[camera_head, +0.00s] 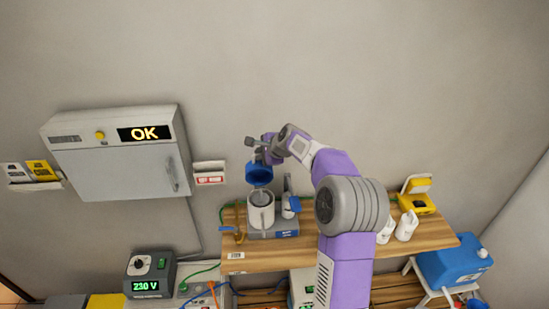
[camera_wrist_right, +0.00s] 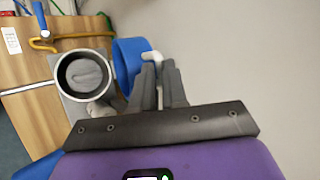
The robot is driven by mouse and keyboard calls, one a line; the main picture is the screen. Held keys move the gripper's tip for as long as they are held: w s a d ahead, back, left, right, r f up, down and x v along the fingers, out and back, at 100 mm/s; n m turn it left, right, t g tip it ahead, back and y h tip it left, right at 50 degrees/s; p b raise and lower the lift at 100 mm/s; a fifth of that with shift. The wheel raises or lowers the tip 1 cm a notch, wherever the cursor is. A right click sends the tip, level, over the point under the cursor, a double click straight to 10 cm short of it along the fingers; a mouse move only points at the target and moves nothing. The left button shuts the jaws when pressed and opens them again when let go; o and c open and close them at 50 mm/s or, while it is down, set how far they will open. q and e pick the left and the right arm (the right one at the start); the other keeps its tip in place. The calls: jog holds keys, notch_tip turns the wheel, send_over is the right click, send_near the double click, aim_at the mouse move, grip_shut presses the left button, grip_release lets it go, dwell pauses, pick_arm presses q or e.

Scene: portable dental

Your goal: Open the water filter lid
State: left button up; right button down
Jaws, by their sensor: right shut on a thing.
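The water filter (camera_head: 261,214) is a pale upright cylinder on a grey base on the wooden shelf. In the right wrist view its round mouth (camera_wrist_right: 85,76) is uncovered, with a grey insert inside. The blue lid (camera_head: 260,176) is above the cylinder and tilted, and it shows beside the mouth in the wrist view (camera_wrist_right: 125,62). I cannot tell whether lid and body still touch. My right gripper (camera_head: 259,149) is just above the lid. In the wrist view its fingers (camera_wrist_right: 158,72) are shut on the lid's pale handle (camera_wrist_right: 152,57). My left gripper is out of view.
A brass-coloured pipe (camera_head: 240,222) stands left of the filter. White bottles (camera_head: 406,225) and a yellow device (camera_head: 417,203) are on the shelf's right. A grey wall cabinet (camera_head: 120,160) reading OK hangs at left. The wall above the filter is bare.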

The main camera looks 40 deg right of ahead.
dwell(0.3)
jog(key=c, duration=1.2)
grip_release()
jog(key=shift+o, duration=0.2)
jog(key=v, duration=0.7)
jog(key=shift+s+r, duration=0.25)
